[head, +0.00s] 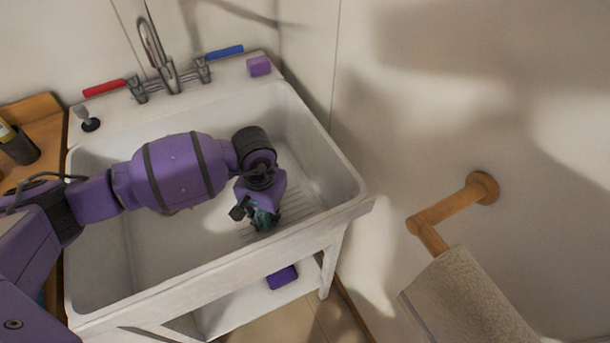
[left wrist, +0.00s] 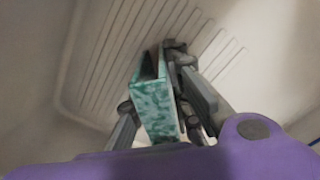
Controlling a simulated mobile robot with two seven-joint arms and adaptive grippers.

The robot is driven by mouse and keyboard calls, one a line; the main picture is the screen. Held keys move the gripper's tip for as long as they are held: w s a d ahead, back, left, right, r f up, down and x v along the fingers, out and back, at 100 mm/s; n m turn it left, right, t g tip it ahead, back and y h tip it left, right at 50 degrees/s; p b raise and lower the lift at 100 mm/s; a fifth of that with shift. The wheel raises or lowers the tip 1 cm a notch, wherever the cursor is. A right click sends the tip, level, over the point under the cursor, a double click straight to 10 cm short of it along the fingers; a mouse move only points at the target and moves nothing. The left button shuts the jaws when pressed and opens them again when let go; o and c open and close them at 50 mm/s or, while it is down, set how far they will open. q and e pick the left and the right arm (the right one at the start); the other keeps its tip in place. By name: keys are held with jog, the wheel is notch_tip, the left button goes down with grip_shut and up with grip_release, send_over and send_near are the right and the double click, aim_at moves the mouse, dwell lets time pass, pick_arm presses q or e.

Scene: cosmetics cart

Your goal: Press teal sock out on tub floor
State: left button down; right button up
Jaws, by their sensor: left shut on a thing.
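The teal sock (head: 264,221) is a small mottled teal piece at my left gripper (head: 254,213), over the ribbed right part of the white tub (head: 166,233). In the left wrist view, the sock (left wrist: 158,112) sits between the two dark fingers of my left gripper (left wrist: 165,88), which is shut on it. It looks stiff and boxy there, with a dark gap at its far end. The ribbed tub floor (left wrist: 110,52) lies beyond it. I cannot tell whether the sock touches the floor. My right gripper is not in view.
The faucet (head: 160,55) with a red handle (head: 104,88) and a blue handle (head: 225,52) stands at the tub's back. A purple block (head: 259,66) sits on the back ledge, another purple item (head: 282,277) below the tub. A towel (head: 465,300) hangs at right.

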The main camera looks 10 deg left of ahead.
pick_arm(q)
jog(key=shift+s+f, duration=0.2)
jog(key=shift+f, duration=0.05)
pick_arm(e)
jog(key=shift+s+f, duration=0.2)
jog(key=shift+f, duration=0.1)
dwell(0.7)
pick_arm(q)
jog(key=shift+r+b, duration=0.1)
jog(key=shift+b, duration=0.75)
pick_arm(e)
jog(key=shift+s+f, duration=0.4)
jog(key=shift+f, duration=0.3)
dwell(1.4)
pick_arm(q)
jog(key=shift+r, duration=0.15)
